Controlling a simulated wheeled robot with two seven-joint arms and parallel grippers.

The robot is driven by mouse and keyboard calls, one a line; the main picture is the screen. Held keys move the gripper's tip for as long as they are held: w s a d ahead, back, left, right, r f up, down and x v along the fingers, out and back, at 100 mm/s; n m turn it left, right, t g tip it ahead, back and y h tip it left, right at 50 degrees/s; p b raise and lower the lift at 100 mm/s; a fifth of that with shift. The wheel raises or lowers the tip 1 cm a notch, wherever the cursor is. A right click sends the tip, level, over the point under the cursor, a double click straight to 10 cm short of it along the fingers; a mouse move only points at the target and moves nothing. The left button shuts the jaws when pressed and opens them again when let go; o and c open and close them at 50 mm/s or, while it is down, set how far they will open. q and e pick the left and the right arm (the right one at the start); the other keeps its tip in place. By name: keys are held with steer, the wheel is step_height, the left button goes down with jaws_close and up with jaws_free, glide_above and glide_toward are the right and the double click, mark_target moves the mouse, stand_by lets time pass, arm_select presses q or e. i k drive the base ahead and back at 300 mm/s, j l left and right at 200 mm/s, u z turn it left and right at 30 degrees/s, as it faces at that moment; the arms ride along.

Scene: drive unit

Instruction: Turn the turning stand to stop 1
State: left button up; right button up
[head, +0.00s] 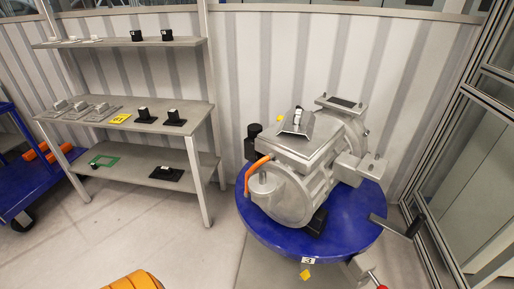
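The turning stand (352,232) has a round blue top and stands right of centre. A grey metal drive unit (300,170) sits on it, with an orange cable (257,166) at its left side. A label reading 3 (309,260) is at the front rim, just above a yellow mark (306,273). A grey part with a red end (376,280) shows below the front right rim, cut off by the frame. A dark bar (390,226) sticks out at the right rim. No label for stop 1 can be made out. Neither of my grippers is in view.
A grey shelf rack (140,112) with small parts stands at the left. A blue cart (35,180) with orange items is at the far left. A framed glass partition (470,150) stands close right of the stand. An orange ridged object (135,281) is cut off at the bottom. Floor left of the stand is clear.

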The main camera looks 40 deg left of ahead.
mark_target(321, 200)
steer(key=u, duration=0.9)
steer(key=l, duration=0.2)
steer(key=i+z, duration=0.05)
